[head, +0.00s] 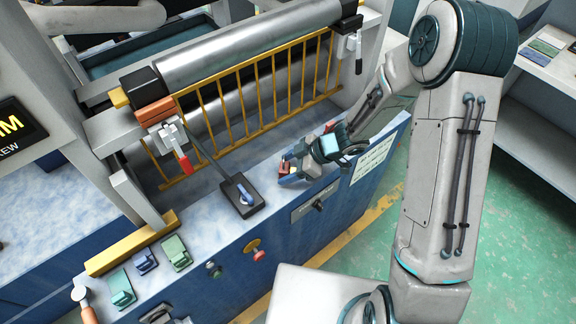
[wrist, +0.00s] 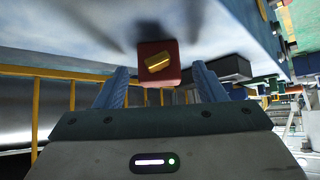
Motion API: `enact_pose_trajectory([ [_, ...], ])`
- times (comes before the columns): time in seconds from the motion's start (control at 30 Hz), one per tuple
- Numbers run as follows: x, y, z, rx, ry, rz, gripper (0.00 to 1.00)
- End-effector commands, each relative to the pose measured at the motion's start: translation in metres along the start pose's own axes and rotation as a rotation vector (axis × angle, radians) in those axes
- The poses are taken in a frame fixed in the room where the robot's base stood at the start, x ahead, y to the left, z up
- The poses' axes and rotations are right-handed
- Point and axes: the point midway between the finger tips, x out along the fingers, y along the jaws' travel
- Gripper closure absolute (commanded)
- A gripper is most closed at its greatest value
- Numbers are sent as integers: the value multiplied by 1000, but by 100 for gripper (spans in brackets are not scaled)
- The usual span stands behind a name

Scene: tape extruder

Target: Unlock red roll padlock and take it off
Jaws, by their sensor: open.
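My gripper (head: 291,168) is low over the near right part of the console top, with its fingers open. In the wrist view, a small red block with a gold piece on its face (wrist: 158,64) lies between the spread fingertips (wrist: 160,74); the fingers look apart from it. In the head view, a bit of red shows beside the fingers, mostly hidden by the gripper. I cannot tell whether this block is the padlock or a key. A red hanging piece (head: 183,161) is at the left end of the steel roll (head: 245,47), under an orange block (head: 155,111).
A yellow barred guard (head: 243,103) runs behind the console top (head: 228,226). A black box with a blue knob (head: 242,195) stands left of my gripper. Several green and blue blocks (head: 176,252) and an orange-handled tool (head: 86,306) are at the lower left.

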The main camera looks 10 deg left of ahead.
Motion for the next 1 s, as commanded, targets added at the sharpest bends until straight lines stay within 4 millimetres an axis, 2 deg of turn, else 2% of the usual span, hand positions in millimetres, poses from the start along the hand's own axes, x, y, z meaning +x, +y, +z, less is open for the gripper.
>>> enact_pose_trajectory([
  [0.17,-19,1,-1,-1,0,4,36],
  [0.6,-114,0,-1,-1,-1,4,36],
  [0.8,-134,0,0,0,0,1,36],
  [1.0,-138,0,0,-1,0,0,36],
])
